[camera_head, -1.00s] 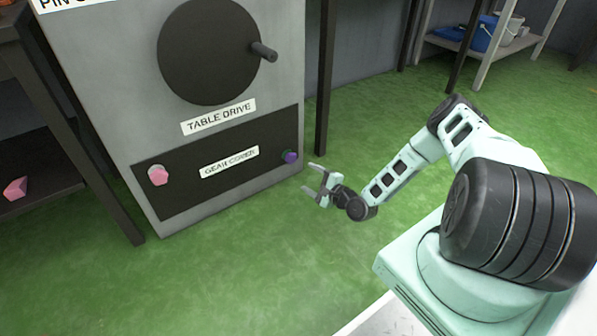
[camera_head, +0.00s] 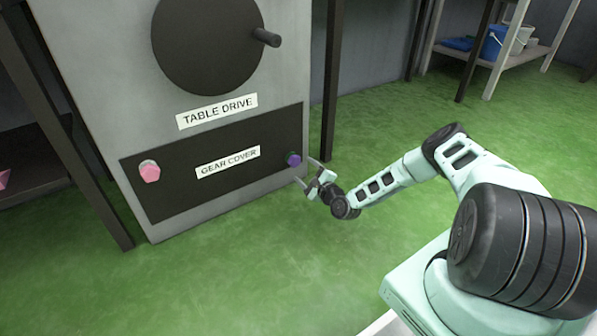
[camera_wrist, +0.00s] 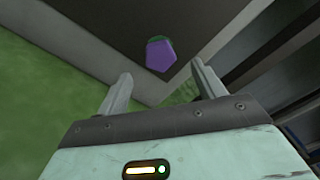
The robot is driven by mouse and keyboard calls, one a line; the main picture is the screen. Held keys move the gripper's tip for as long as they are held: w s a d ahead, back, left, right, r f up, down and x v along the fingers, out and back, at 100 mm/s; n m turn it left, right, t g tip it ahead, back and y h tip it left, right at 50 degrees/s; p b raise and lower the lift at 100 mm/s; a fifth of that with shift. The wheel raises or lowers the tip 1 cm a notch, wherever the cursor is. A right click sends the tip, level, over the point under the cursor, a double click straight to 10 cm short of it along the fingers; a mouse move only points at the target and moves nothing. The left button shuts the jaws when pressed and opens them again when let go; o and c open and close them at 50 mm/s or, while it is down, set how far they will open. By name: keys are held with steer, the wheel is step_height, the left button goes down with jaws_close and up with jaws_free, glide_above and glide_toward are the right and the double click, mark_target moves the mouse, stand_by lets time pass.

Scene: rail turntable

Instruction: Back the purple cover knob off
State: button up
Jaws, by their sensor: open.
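The purple cover knob (camera_head: 293,159) sits at the right end of the dark gear cover panel (camera_head: 220,185), on the grey cabinet. In the wrist view the knob (camera_wrist: 160,55) is a faceted purple piece with a green edge behind it. It lies ahead of and between the fingertips, apart from them. My gripper (camera_head: 309,173) is open and empty, just right of and slightly below the knob in the head view. In the wrist view both fingers of my gripper (camera_wrist: 163,80) are spread. A pink knob (camera_head: 150,172) is at the panel's left end.
A black wheel with a crank handle (camera_head: 267,37) is above the TABLE DRIVE label (camera_head: 217,111). A dark post (camera_head: 332,90) stands right of the cabinet. A shelf with a blue bucket (camera_head: 494,42) is at the back right. The green floor (camera_head: 270,270) is clear in front.

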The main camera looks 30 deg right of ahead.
mark_target(296, 163)
steer(key=w+b, duration=0.1)
steer(key=w, duration=0.3)
steer(key=shift+f+b, duration=0.15)
steer(key=shift+b, duration=0.15)
steer(key=shift+w+a, duration=0.1)
steer(key=shift+w, duration=0.45)
steer(key=c, duration=1)
